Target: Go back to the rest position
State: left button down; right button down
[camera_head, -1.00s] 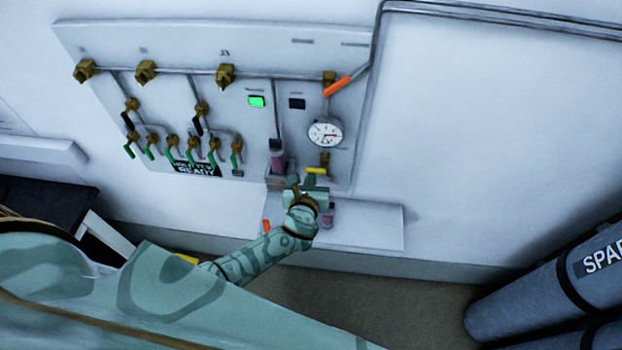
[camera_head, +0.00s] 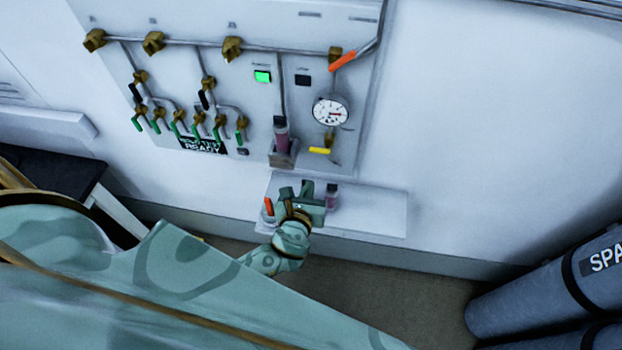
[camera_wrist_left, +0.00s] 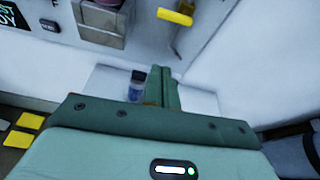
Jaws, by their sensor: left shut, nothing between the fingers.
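My left gripper (camera_head: 307,190) is shut and empty. In the head view it is over the small white shelf (camera_head: 375,213) below the wall panel. In the left wrist view its fingers (camera_wrist_left: 161,85) are together, with nothing between them. A small dark-capped vial (camera_head: 331,196) stands on the shelf just right of the gripper; a vial also shows in the left wrist view (camera_wrist_left: 136,86), left of the fingers. My right gripper is not in view.
The wall panel (camera_head: 300,130) carries brass valves, a round gauge (camera_head: 330,112), a lit green indicator (camera_head: 262,76) and a column (camera_head: 281,136) in a grey holder. An orange-topped item (camera_head: 268,206) is on the shelf's left. Grey cylinders (camera_head: 560,285) lie at lower right.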

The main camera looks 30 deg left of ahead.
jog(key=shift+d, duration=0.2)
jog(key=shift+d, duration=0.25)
